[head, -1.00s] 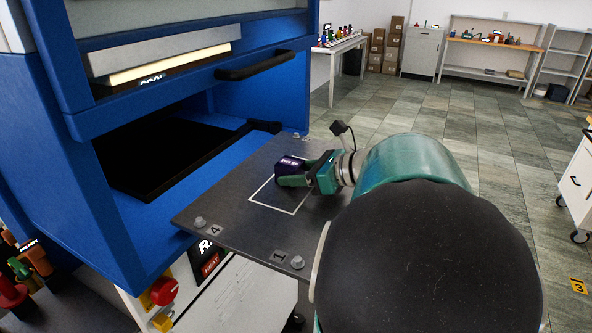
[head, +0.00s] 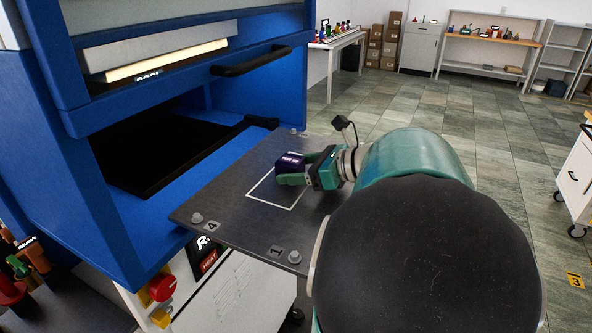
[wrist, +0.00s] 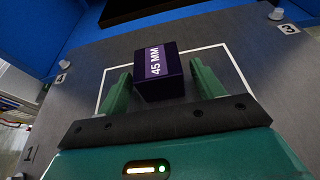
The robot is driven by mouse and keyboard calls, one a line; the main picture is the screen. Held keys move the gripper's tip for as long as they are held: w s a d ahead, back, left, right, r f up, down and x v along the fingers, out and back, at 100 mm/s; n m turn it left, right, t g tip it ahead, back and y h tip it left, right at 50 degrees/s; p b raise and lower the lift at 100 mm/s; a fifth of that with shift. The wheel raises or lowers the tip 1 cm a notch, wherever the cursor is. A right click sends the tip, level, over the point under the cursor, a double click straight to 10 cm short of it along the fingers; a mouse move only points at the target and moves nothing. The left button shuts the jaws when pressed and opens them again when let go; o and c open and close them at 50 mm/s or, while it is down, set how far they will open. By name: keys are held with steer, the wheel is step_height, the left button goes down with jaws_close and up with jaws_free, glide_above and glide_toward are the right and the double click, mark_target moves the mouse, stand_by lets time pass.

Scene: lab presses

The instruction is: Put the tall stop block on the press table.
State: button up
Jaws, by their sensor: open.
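A dark purple stop block (head: 289,163) stands on the dark grey press table (head: 225,204), inside the white outlined square. My gripper (head: 297,168) is low over the table at the block. In the wrist view its green fingers (wrist: 160,85) are spread, one on each side of the block, with a visible gap to the finger on the right; the left finger is close to the block. The block's underside is hidden.
The blue press (head: 250,100) rises at the left, with a black handle (head: 252,61) and a dark platen (head: 165,152) beside the table. Bolts and numbers mark the table's corners. Open tiled floor lies to the right, with a white cart (head: 578,180) at the edge.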

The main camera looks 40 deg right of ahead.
steer(key=v, duration=1.1)
steer(key=shift+s+r, duration=0.15)
steer(key=shift+s, duration=0.05)
